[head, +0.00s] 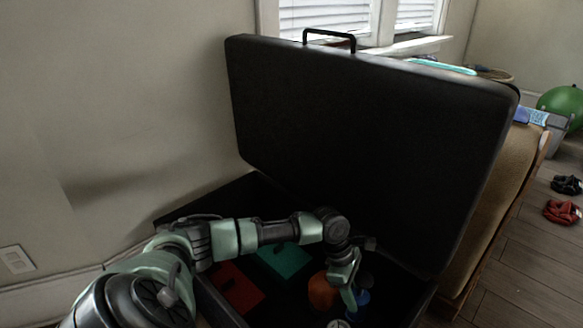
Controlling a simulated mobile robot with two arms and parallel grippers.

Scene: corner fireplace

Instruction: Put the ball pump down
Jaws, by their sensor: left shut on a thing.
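My left arm reaches from the lower left into an open black case (178,212). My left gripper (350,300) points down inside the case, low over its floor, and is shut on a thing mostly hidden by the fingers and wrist. A blue piece (362,297) shows right at the fingertips; it fits the ball pump, but its shape is too small and dark to be sure. Whether it touches the case floor I cannot tell. My right gripper is not in view.
The case holds a red box (236,290), a green box (284,260) and an orange round thing (321,292) just left of the gripper. The raised lid (370,140) stands behind. A wall is left; red gloves (562,212) lie on the floor right.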

